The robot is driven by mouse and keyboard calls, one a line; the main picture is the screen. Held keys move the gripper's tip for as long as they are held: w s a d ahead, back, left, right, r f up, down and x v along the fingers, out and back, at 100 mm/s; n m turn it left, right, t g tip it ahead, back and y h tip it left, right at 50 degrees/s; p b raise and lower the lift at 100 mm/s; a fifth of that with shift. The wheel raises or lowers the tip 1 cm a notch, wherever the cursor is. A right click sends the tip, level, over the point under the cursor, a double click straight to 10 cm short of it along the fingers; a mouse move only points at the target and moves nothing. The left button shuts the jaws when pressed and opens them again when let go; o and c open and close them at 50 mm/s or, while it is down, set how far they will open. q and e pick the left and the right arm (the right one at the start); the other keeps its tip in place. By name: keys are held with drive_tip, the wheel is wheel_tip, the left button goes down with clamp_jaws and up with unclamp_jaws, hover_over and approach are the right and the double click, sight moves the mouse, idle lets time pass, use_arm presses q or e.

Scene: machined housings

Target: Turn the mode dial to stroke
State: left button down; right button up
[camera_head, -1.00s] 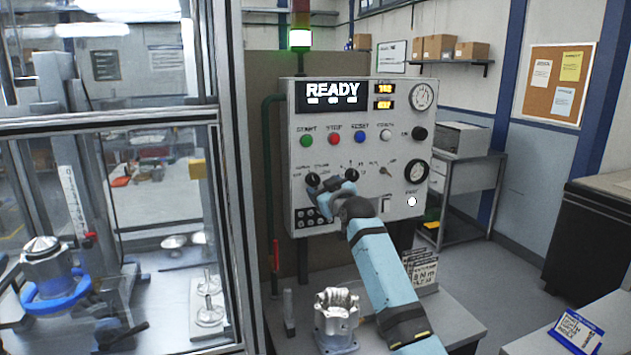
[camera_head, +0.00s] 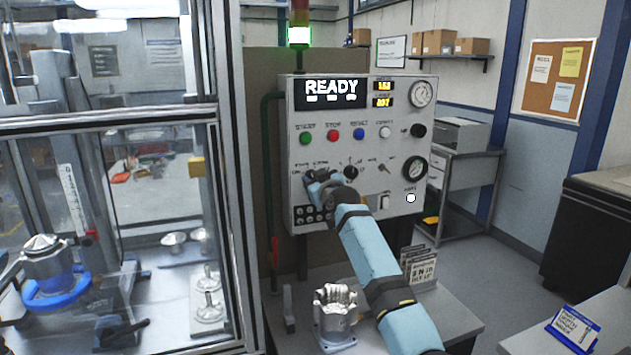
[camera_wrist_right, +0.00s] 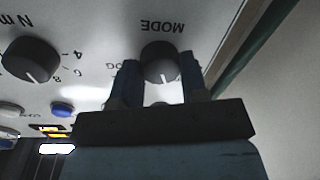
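The mode dial is a round black knob with a pale pointer mark. It shows in the right wrist view (camera_wrist_right: 162,62), where the panel appears upside down. The pointer mark is at its lower side there, away from the MODE lettering. My right gripper (camera_wrist_right: 161,82) has one finger on each side of the knob; whether they press on it I cannot tell. Lettering beside the left finger is partly covered, and no stroke label is readable. In the head view my right gripper (camera_head: 318,181) is at the lower left of the control panel (camera_head: 400,140). My left gripper is out of view.
Another dial (camera_wrist_right: 31,60) sits beside the mode dial. The panel has a READY display (camera_head: 332,90) and coloured buttons (camera_head: 333,136). A metal housing (camera_head: 335,312) stands on the table below my right arm. A glass-walled cell (camera_head: 110,200) fills the left side.

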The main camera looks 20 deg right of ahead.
drive_tip(key=shift+m, duration=0.3)
drive_tip(key=shift+m+t+p, duration=0.3)
drive_tip(key=shift+m+p, duration=0.7)
drive_tip(key=shift+m, duration=3.2)
drive_tip(key=shift+f, duration=0.1)
drive_tip(key=o, duration=0.9)
drive_tip(key=shift+s, duration=0.1)
